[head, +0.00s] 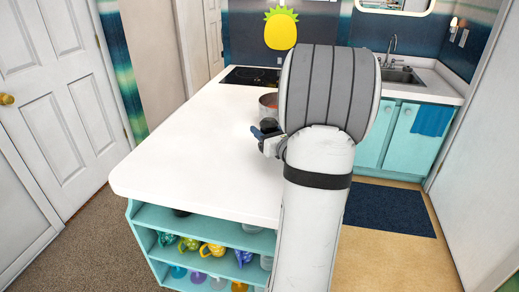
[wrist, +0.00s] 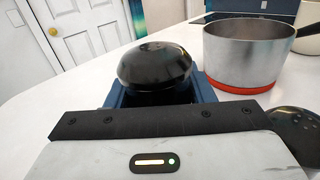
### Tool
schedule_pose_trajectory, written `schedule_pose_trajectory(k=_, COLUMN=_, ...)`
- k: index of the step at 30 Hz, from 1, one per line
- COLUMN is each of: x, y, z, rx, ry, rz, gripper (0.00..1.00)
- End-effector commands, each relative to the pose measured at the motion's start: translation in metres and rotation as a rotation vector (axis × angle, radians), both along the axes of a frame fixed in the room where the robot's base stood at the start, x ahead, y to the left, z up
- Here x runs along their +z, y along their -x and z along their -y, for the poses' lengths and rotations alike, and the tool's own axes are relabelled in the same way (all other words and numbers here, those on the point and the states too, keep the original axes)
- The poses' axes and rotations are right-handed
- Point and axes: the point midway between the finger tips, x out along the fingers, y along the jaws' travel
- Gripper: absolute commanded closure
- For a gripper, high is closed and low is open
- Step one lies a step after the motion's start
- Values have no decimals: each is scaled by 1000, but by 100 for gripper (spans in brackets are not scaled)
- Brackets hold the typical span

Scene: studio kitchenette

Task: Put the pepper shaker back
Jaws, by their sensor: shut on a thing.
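My gripper (wrist: 160,92) is shut on a glossy black, round-topped object, which I take to be the pepper shaker (wrist: 155,64). Its dark top stands up between the blue fingers in the wrist view, and its lower part is hidden by them. In the head view my gripper (head: 265,133) is over the right side of the white counter (head: 190,150), partly hidden by my arm. I cannot tell whether the shaker touches the counter.
A steel pot with a red base (wrist: 248,60) stands close by on the right. A black domed object with small holes (wrist: 296,122) is at the right edge. The hob (head: 250,76) lies behind. The counter's left side is clear. Open shelves (head: 200,218) below hold mugs.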

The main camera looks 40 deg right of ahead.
Motion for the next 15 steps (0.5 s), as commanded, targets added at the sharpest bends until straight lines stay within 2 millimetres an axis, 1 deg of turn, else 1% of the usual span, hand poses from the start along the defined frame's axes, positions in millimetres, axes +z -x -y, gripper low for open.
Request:
schedule_pose_trajectory(k=1, x=-8, y=-1, z=-2, rx=4, ry=-3, rz=-2, gripper=78)
schedule_pose_trajectory(k=5, x=-16, y=-3, z=-4, rx=10, ry=-1, rz=1, gripper=78)
schedule_pose_trajectory(k=8, x=-27, y=-4, z=-6, rx=11, ry=-3, rz=-1, gripper=78)
schedule_pose_trajectory(k=12, x=-48, y=-4, z=-6, rx=14, ry=-2, rz=-1, gripper=78)
schedule_pose_trajectory(k=15, x=-52, y=-4, z=-7, rx=14, ry=0, rz=1, gripper=78)
